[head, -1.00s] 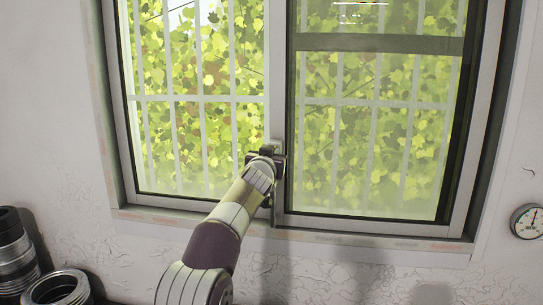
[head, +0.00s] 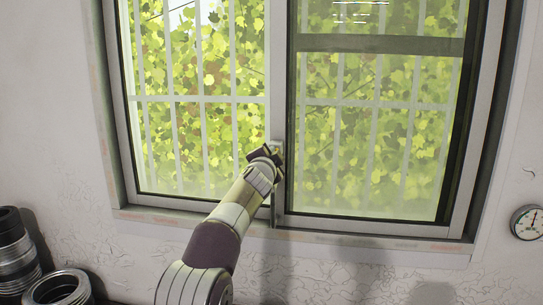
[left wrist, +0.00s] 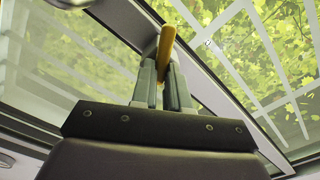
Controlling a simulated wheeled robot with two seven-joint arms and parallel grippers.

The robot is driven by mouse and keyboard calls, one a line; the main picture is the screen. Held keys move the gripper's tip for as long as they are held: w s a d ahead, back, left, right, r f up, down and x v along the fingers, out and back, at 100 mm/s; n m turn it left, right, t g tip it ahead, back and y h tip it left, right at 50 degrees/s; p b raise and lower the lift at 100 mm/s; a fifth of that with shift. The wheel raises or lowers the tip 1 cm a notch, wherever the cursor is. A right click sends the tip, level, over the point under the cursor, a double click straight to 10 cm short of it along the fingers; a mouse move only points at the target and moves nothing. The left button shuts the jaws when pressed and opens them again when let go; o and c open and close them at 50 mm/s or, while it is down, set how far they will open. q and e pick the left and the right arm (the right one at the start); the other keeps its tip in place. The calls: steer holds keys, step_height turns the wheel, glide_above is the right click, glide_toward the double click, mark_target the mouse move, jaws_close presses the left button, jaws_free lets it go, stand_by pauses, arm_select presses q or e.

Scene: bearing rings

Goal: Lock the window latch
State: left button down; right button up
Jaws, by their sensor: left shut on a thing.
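The sliding window (head: 277,60) fills the upper middle of the head view, with its two panes meeting at a central upright. My left gripper (head: 266,155) is at that upright, a little above the lower sill, and hides most of the latch there. In the left wrist view, the latch handle (left wrist: 167,42) is a yellow bar sticking up from between the fingertips of my left gripper (left wrist: 163,68). The fingers are shut on it. The latch's base is hidden. My right gripper is in neither view.
A round gauge (head: 528,222) is on the wall at the right. Dark metal rings (head: 15,250) stand stacked at the lower left, with another ring (head: 62,288) beside them. The wall below the window's right half is clear.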

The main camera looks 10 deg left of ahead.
arm_select(q)
steer(key=shift+m, duration=3.2)
steer(key=c, duration=1.1)
jaws_free()
steer(key=shift+d, duration=0.1)
